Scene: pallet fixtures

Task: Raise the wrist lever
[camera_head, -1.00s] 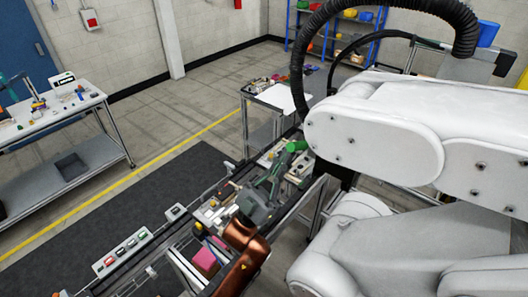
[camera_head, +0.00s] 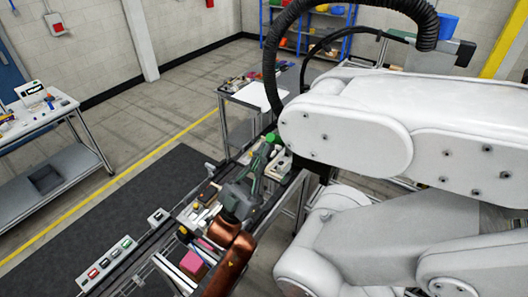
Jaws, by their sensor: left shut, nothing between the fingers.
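My left arm, copper coloured, comes up from the bottom edge over the conveyor. Its dark grey left gripper (camera_head: 258,166) points away toward the far end of the fixtures, shut and empty. A bright green part (camera_head: 272,137) shows just beyond the fingertips, among pale fixture parts (camera_head: 280,163). It is too small to tell whether this is the wrist lever, or whether the fingers touch it. The gripper hides part of the fixtures. My right gripper is out of view.
A large white jointed machine (camera_head: 345,125) with a black hose fills the right side, close to the fixtures. A pink block (camera_head: 192,262) lies near the copper arm. A button panel (camera_head: 108,259) stands on the conveyor's left edge. A dark mat (camera_head: 120,215) lies clear to the left.

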